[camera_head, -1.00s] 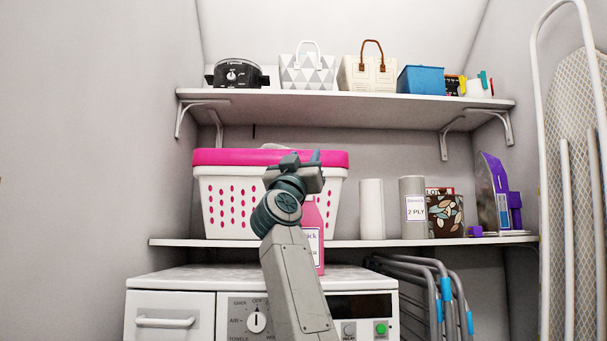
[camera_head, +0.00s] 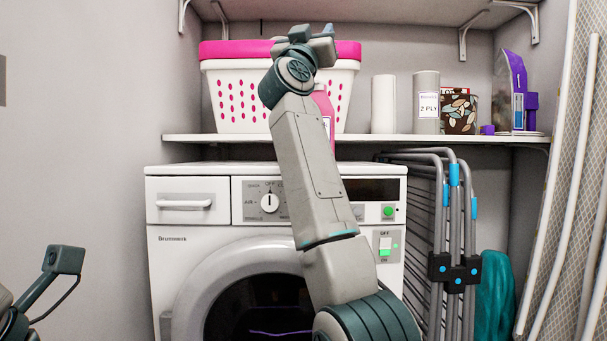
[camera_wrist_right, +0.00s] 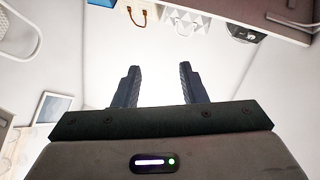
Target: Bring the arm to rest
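My right arm rises from the bottom middle of the head view, in front of the dryer (camera_head: 190,186). My right gripper (camera_head: 312,42) is at its top, in front of the pink-rimmed white laundry basket (camera_head: 233,95). In the right wrist view the right gripper (camera_wrist_right: 158,85) has its two dark fingers apart with nothing between them. A pink bottle (camera_head: 325,108) stands on the lower shelf, partly hidden behind my arm. At the lower left of the head view, part of my left arm shows, but its gripper fingers do not.
The lower shelf (camera_head: 365,140) also holds a white roll (camera_head: 383,104), a 2 PLY roll (camera_head: 426,100) and a purple box (camera_head: 512,90). Folded grey racks (camera_head: 448,220) stand right of the dryer. An ironing board (camera_head: 560,200) leans at the far right.

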